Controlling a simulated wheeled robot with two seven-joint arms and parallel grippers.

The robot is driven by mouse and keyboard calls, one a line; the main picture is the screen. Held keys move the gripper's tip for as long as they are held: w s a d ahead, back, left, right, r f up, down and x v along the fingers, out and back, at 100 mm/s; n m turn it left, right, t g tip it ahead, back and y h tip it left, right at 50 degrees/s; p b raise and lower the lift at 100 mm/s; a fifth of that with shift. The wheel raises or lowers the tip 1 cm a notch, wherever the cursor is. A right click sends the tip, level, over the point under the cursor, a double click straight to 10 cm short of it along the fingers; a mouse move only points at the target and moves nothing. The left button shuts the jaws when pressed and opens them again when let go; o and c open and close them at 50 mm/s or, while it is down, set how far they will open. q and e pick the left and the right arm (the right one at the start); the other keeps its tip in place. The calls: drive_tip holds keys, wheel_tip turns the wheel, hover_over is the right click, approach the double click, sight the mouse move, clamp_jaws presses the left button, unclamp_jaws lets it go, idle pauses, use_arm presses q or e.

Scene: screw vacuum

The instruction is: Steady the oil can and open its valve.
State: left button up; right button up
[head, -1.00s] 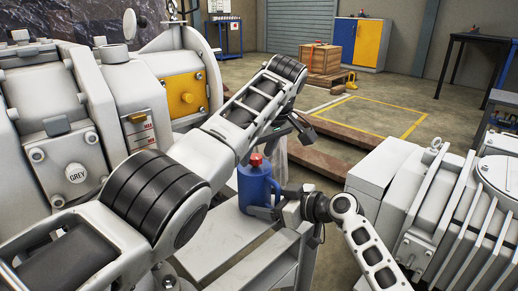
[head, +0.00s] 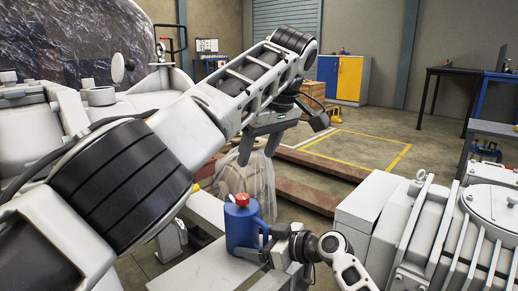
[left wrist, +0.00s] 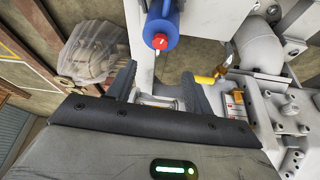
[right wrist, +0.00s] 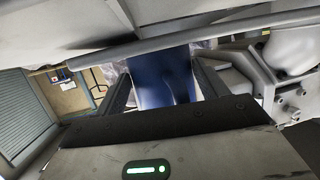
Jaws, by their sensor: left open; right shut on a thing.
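The blue oil can (head: 238,228) stands upright on a pale grey surface (head: 205,268) at the lower middle of the head view. Its red cap (head: 242,200) is on top, and a handle is on its right side. My right gripper (head: 263,253) is shut on the can low on its right side; the right wrist view shows the blue body (right wrist: 165,80) between the fingers. My left gripper (head: 258,152) is open and empty, above the can and apart from it. In the left wrist view the red cap (left wrist: 160,42) lies beyond the fingertips, between their lines.
A large grey machine (head: 440,235) stands close on the right, and pale machinery (head: 35,140) fills the left. A translucent wrapped object (head: 248,183) sits behind the can. A blue and yellow cabinet (head: 350,78) is far back. The floor inside the yellow lines is clear.

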use_arm(q)
drive_tip(key=n+t+h, duration=0.1)
drive_tip(key=n+t, duration=0.9)
drive_tip(key=n, duration=2)
approach(243, 199)
drive_tip(key=x, duration=0.8)
drive_tip(key=shift+w, duration=0.25)
